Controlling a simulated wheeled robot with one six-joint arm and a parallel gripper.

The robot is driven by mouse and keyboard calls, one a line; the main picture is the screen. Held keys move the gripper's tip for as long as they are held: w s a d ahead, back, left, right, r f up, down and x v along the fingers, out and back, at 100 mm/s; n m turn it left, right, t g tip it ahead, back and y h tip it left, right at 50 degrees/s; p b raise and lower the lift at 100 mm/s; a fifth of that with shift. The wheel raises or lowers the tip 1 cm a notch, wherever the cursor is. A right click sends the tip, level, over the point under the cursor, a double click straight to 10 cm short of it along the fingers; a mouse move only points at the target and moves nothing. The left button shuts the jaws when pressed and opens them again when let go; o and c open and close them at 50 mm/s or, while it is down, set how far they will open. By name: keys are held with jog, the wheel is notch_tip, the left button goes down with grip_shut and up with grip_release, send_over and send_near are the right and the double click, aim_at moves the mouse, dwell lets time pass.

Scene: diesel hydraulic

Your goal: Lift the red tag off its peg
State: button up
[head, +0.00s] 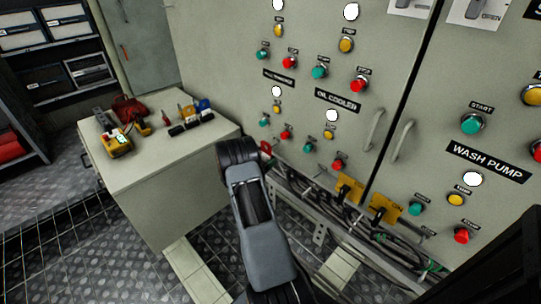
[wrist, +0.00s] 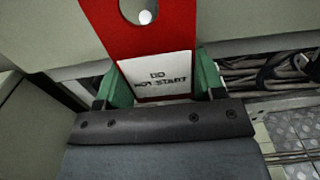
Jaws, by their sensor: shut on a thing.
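The red tag (wrist: 185,40) fills the top middle of the wrist view, with a white label reading "DO NOT START" and a round hole near its top. A small bright round spot, perhaps the peg's end (wrist: 145,17), shows inside the hole; I cannot tell whether the peg passes through it. My gripper (wrist: 160,85) is shut on the tag's lower part, with a green fingertip at each side. In the head view only a bit of the red tag (head: 265,148) shows past my gripper (head: 255,155), close to the grey cabinet front.
The grey cabinet (head: 225,70) carries buttons, lamps and door handles. Yellow tags (head: 350,188) hang low on it, above a rack of cables (head: 330,215). A bench (head: 165,185) at left holds a yellow meter (head: 118,145), padlocks and other small things. Open floor lies at lower left.

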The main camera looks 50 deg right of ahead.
jog(key=shift+a+f, duration=0.15)
jog(key=shift+a, duration=1.55)
jog(key=shift+a+p, duration=0.15)
jog(key=shift+p, duration=0.15)
jog(key=shift+w+a+r+p, duration=0.1)
jog(key=shift+a+r+p, duration=0.4)
jog(key=shift+a+r, duration=0.15)
jog(key=shift+w+a+r+p, duration=0.1)
jog(key=shift+a+r+p, duration=0.7)
jog(key=shift+a, duration=0.4)
